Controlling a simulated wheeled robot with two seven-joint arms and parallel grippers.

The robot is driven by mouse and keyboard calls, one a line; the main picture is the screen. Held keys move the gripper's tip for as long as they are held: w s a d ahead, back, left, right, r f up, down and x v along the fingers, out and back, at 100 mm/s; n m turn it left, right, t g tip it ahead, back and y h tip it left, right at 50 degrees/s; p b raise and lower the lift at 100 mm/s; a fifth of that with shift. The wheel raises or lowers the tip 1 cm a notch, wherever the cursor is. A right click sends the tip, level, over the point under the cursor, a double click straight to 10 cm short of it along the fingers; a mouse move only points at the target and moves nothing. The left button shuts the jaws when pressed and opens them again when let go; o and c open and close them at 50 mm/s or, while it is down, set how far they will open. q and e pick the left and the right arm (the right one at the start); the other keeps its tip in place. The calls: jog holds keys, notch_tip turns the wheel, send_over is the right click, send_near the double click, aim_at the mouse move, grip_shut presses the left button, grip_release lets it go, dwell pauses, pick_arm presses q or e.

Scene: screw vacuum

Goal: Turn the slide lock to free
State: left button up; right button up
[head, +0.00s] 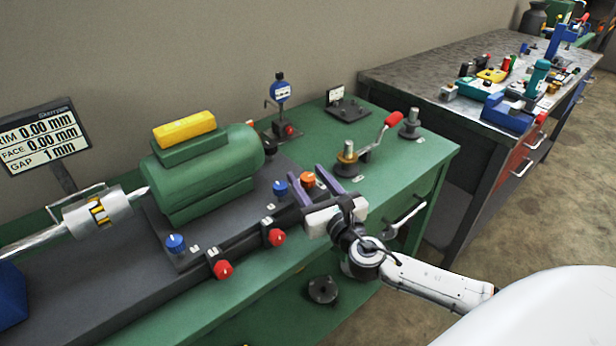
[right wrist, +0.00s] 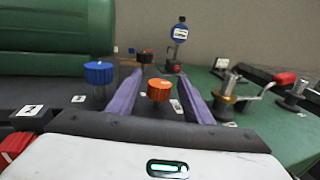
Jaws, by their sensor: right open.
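An orange ribbed knob (head: 308,180) sits at the right end of the dark machine base, beside a blue knob (head: 280,188). Which control is the slide lock cannot be read from the small labels. My right gripper (head: 304,172) is open, with its two purple fingers on either side of the orange knob. In the right wrist view the orange knob (right wrist: 160,90) shows between the spread fingers (right wrist: 161,74), with visible gaps on both sides. The blue knob (right wrist: 99,73) stands outside the left finger there. My left gripper is not in view.
A green motor (head: 205,165) stands left of the knobs. Red knobs (head: 222,269) line the base's front edge. A crank with a red handle (head: 393,119) stands to the right. A dial gauge (head: 280,92) stands behind. A cluttered second bench (head: 415,76) is farther right.

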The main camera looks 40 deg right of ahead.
jog(key=shift+w, duration=0.3)
